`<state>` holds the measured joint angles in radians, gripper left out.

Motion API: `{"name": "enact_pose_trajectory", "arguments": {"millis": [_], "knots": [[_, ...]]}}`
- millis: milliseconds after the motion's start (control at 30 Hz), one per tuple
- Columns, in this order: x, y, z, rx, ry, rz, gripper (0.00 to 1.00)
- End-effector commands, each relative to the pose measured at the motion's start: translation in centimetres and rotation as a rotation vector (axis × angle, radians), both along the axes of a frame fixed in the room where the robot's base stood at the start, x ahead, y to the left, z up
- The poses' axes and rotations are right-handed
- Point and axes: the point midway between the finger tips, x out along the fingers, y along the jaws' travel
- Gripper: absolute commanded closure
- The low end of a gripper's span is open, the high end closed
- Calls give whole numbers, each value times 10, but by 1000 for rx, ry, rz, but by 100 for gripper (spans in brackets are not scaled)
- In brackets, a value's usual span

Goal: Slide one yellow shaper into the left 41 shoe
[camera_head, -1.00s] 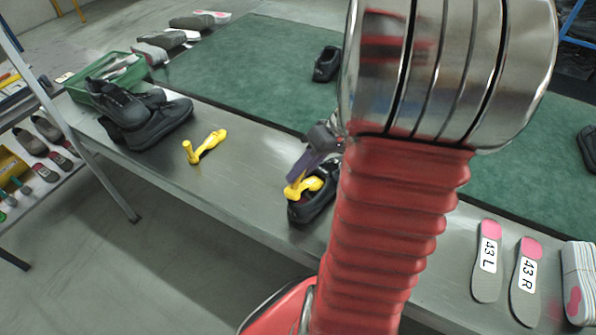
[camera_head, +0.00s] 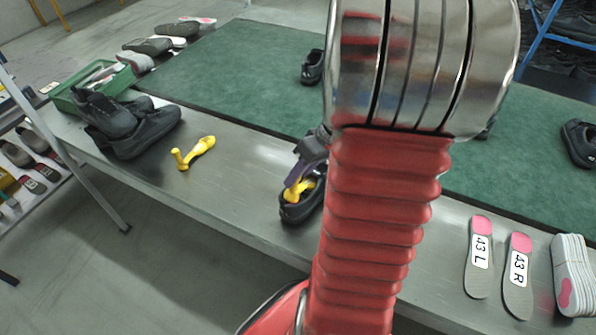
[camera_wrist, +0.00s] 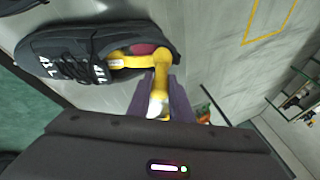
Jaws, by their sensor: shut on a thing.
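The black shoe marked 41 L (camera_wrist: 70,55) stands on the steel bench; in the head view the shoe (camera_head: 296,211) is partly hidden by my arm. One yellow shaper (camera_wrist: 128,62) lies in the shoe's opening, its front end toward the laces and its rear end at the heel. My gripper (camera_wrist: 160,100) is shut on the shaper's rear knob; in the head view the gripper (camera_head: 305,172) is above the shoe's opening. How deep the front end reaches is hidden. A second yellow shaper (camera_head: 195,152) lies loose on the bench to the left.
Several black shoes (camera_head: 140,125) stand at the bench's left, by a green crate (camera_head: 70,100). Insoles marked 43 L (camera_head: 478,270) and 43 R (camera_head: 517,280) lie at right, beside a stack (camera_head: 568,270). A green belt (camera_head: 240,70) runs behind.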

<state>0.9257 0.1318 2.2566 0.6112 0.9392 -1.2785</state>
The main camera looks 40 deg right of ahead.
Motion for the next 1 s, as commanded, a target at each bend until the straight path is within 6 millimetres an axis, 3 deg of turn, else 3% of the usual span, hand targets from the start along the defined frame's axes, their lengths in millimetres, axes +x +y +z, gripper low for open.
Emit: {"name": "enact_pose_trajectory", "arguments": {"millis": [1000], "knots": [[-2,15,-48,-298,-51,3,100]]}}
